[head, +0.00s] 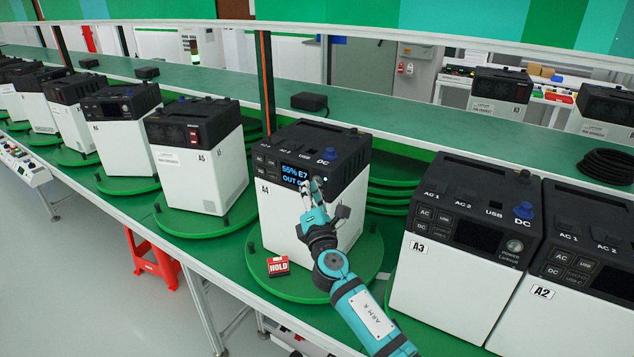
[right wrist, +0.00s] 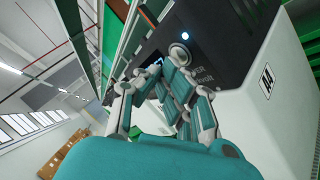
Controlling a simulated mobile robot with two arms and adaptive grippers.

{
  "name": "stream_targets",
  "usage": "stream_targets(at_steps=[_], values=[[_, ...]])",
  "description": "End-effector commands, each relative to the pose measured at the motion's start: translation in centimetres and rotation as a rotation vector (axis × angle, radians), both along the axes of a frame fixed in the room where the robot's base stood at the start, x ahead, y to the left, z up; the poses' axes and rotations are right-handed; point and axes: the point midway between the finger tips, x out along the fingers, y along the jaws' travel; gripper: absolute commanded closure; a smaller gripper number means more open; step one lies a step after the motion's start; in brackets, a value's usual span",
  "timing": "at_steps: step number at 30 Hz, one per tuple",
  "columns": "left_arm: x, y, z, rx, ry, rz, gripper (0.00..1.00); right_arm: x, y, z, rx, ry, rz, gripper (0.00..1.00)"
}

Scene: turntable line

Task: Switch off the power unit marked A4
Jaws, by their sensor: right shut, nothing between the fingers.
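The power unit A4 (head: 276,222) is a white box with a black top on a green round turntable (head: 356,270). Its display (head: 297,174) is lit blue and reads "55% E7" and "OUT", the rest being covered. My right gripper (head: 312,188) is shut and empty at its front panel, right of the display. In the right wrist view, the fingers (right wrist: 165,82) are close to the round silver power button (right wrist: 180,54); I cannot tell whether they touch it. A small light (right wrist: 185,36) glows beside the button. The A4 label (right wrist: 266,82) shows there too. My left gripper is out of view.
Unit A3 (head: 432,275) stands close on the right, with A2 (head: 565,315) beyond it. Unit A5 (head: 215,170) is on the left turntable. A red HOLD tag (head: 278,266) lies at A4's front foot. A black box (head: 310,102) sits behind on the green counter.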

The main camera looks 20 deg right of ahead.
Motion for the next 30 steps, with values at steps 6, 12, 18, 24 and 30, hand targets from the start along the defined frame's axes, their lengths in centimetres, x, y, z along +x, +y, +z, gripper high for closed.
stream_targets(at_steps=[6,12,18,24,30], values=[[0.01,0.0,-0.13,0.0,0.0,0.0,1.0,0.17,-0.21,0.01,-0.001,-0.001,0.0,1.0],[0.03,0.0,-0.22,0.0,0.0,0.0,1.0,0.31,-0.4,0.02,-0.001,-0.001,-0.001,1.0],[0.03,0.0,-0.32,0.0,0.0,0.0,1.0,0.46,-0.61,0.03,0.0,-0.001,0.0,1.0],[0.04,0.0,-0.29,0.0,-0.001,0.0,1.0,0.46,-0.61,0.05,0.0,-0.001,-0.001,1.0],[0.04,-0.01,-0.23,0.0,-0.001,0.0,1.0,0.27,-0.39,0.03,0.0,-0.001,-0.001,1.0]])
